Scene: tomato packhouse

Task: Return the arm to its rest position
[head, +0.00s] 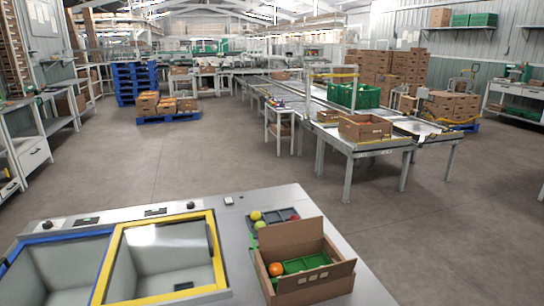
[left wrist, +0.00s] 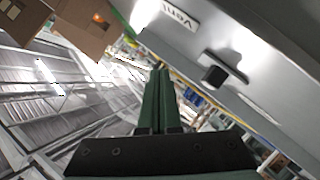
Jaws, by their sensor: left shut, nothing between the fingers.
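My left gripper (left wrist: 160,75) shows in the left wrist view as two dark green fingers. They are pressed together with nothing between them. Neither arm nor gripper shows in the head view, and my right gripper is in no view. The left wrist view is tilted, with a cardboard box (left wrist: 78,28) at the upper left and a grey panel (left wrist: 235,55) at the upper right. The fingers look clear of both.
In the head view, a grey worktable (head: 225,225) is in front. It holds a blue-rimmed bin (head: 55,240), a yellow-rimmed bin (head: 110,245), an open cardboard box (head: 325,285) with an orange fruit (head: 276,269), and a small grey tray (head: 273,213) with several fruits. Open floor lies beyond.

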